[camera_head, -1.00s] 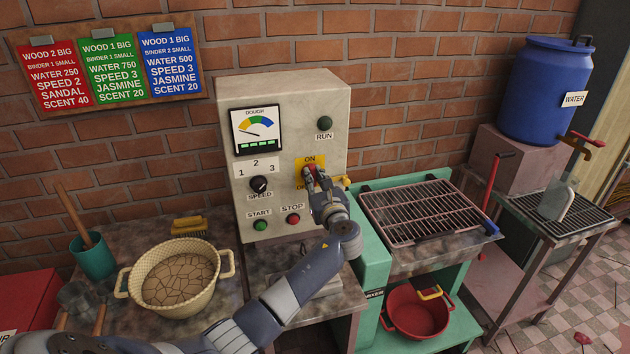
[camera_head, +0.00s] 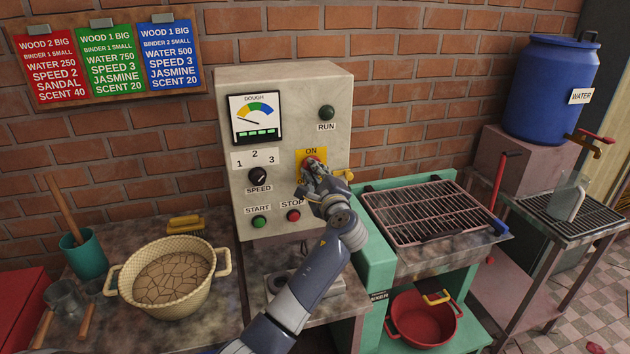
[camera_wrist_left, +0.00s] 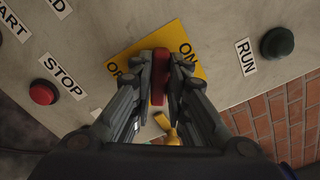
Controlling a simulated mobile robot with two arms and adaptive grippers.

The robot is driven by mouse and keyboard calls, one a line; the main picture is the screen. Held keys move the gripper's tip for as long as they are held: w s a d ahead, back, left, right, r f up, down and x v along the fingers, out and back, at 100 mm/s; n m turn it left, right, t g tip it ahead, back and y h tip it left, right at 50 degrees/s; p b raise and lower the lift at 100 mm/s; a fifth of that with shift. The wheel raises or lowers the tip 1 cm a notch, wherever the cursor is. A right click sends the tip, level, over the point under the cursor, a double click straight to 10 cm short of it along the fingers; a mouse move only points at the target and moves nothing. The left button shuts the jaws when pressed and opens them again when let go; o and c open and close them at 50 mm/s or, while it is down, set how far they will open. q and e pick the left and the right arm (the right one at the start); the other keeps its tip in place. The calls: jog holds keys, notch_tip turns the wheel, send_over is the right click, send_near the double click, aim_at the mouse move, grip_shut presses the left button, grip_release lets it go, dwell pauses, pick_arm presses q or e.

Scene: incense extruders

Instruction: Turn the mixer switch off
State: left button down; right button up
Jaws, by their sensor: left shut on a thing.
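The mixer switch is a red handle (camera_wrist_left: 159,76) on a yellow plate (camera_wrist_left: 203,68) marked ON, with a partly covered OFF label. In the head view, the yellow plate (camera_head: 304,156) is on the right side of the pale control box (camera_head: 285,88). My left gripper (camera_head: 312,170) is at the switch and covers most of the plate's lower part. In the left wrist view, my left gripper's fingers (camera_wrist_left: 160,80) are shut on the red handle, one on each side. I cannot tell the handle's exact angle. My right gripper is out of view.
The speed knob (camera_head: 258,175), green START button (camera_head: 260,221) and red STOP button (camera_head: 293,215) are left of the gripper. The dark RUN lamp (camera_head: 327,112) is above. A yellow part (camera_wrist_left: 168,131) sits close beneath the fingers. A grill rack (camera_head: 430,210) stands to the right.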

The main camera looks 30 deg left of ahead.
pick_arm(q)
jog(key=shift+f+n+b, duration=0.15)
jog(key=shift+n+b, duration=1.25)
jog(key=shift+n, duration=0.3)
jog(key=shift+f+n+b, duration=0.15)
jog(key=shift+n+b, duration=1.2)
jog(key=shift+n, duration=0.35)
jog(key=c, duration=1.6)
grip_release()
jog(key=shift+r, duration=0.1)
jog(key=shift+o, duration=0.2)
jog(key=v, duration=1.2)
